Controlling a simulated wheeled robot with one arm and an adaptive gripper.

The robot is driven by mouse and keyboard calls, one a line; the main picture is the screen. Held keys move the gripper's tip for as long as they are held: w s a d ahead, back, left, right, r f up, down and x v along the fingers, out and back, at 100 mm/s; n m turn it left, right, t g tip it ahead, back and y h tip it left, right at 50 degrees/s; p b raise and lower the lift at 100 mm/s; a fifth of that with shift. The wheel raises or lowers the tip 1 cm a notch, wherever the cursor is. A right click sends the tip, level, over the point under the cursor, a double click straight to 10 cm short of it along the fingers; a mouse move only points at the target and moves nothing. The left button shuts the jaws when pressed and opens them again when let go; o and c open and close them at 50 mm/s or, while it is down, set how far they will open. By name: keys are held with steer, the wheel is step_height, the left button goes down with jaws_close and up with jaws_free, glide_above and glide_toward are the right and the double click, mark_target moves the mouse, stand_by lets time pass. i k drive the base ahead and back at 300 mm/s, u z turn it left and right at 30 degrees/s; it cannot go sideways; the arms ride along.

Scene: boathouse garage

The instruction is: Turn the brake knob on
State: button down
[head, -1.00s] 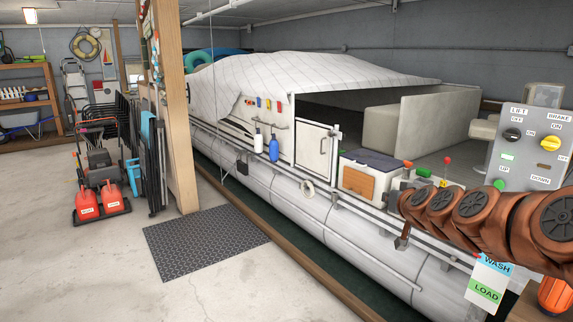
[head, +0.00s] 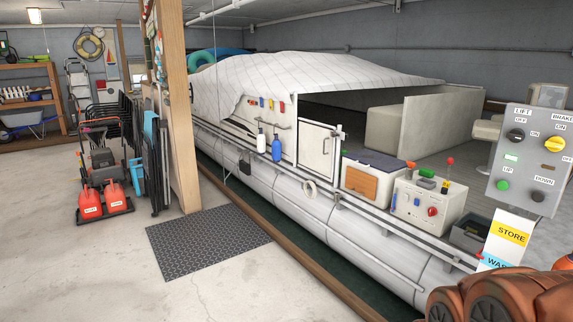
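The brake knob (head: 555,144) is a yellow knob at the upper right of a grey control panel (head: 528,178), under a BRAKE label cut by the picture's right edge. Which way it points is too small to tell. A black lift knob (head: 516,135) sits left of it. A pale green lamp (head: 511,157) is under the lift knob and a dull brown lamp (head: 547,166) under the brake knob. A green UP button (head: 503,185) and a dark DOWN button (head: 538,196) are below. My orange-brown arm shows at the lower right, below the panel. My gripper is not in view.
A covered pontoon boat (head: 330,225) fills the middle. A white box (head: 425,203) with a red knob stands on its edge beside a dark tray (head: 470,237). A STORE/WASH card (head: 510,238) hangs below the panel. Clear floor and a dark mat (head: 205,247) lie left.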

mark_target(554, 144)
steer(key=z, duration=1.2)
